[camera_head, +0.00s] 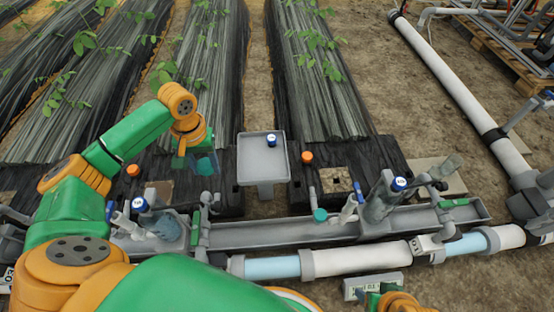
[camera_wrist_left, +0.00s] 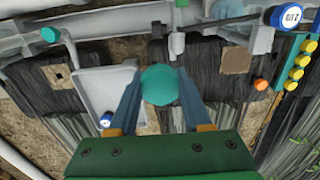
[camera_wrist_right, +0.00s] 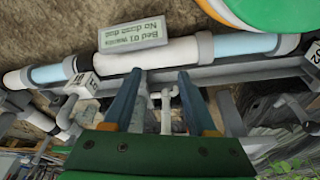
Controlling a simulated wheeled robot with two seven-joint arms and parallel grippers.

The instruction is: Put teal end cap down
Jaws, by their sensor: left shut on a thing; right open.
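My left gripper (camera_head: 203,163) is shut on a teal end cap (camera_wrist_left: 159,85), which sits between the two fingertips in the left wrist view. In the head view the gripper hangs over the dark bed edge, left of a grey tray (camera_head: 262,180); the held cap is hard to make out there. The tray also shows in the left wrist view (camera_wrist_left: 93,85), beside the cap. Another teal cap (camera_head: 320,215) is on the pipework right of the tray. My right gripper (camera_wrist_right: 160,88) is open and empty, facing the pipes.
A blue-topped item (camera_head: 271,140) is in the tray's far right corner. Orange caps (camera_head: 307,157) and (camera_head: 133,170) lie either side. A long grey trough (camera_head: 290,233) and a white pipe (camera_head: 355,259) cross in front. Blue-topped valves (camera_head: 398,184) rise there. A bed sign (camera_wrist_right: 132,33) is near the right gripper.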

